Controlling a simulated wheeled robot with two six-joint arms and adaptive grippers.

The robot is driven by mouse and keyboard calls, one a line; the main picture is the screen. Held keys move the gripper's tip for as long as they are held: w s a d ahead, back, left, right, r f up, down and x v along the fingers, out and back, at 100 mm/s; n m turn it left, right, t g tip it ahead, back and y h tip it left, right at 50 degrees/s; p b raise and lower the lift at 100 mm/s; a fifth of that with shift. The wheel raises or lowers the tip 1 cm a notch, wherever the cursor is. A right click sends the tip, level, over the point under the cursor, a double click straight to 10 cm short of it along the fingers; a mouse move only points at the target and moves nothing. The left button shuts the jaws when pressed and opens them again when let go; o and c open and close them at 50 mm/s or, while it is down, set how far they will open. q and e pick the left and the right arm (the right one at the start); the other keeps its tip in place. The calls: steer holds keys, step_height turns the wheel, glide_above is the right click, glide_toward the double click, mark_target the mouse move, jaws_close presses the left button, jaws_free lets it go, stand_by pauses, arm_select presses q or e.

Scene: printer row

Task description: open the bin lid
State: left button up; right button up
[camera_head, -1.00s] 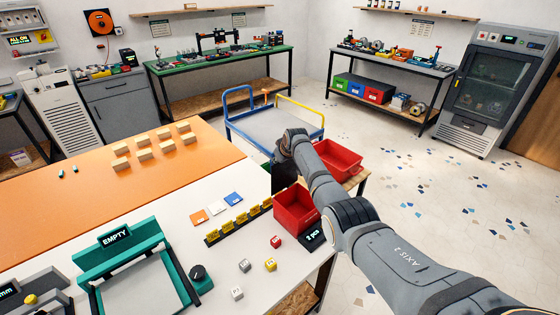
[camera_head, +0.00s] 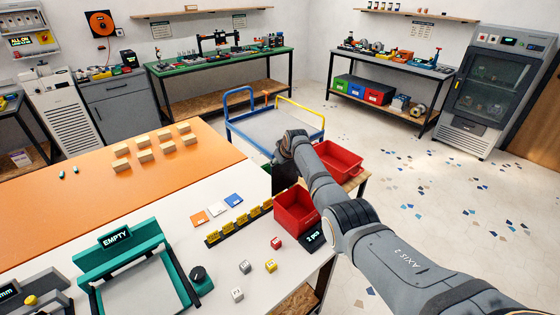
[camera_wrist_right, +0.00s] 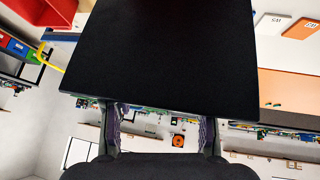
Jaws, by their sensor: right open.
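A flat black panel (camera_wrist_right: 160,50), which looks like the bin lid, fills the upper middle of the right wrist view. My right gripper (camera_wrist_right: 158,108) is open, with its two fingers apart at the panel's near edge. The panel covers the fingertips, and I cannot tell whether they touch it. In the head view a dark bin (camera_head: 285,179) shows partly below my right wrist, beside the white table. My right arm hides its top and my gripper there. My left gripper is in neither view.
A blue-framed cart (camera_head: 262,128) stands just behind the bin. The floor (camera_head: 420,220) to the right is open, with flat coloured flecks.

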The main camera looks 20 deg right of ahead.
steer(key=shift+r, duration=0.1)
steer(key=v, duration=1.1)
steer(key=shift+s+r, duration=0.25)
steer(key=shift+r, duration=0.05)
steer(key=shift+c, duration=0.4)
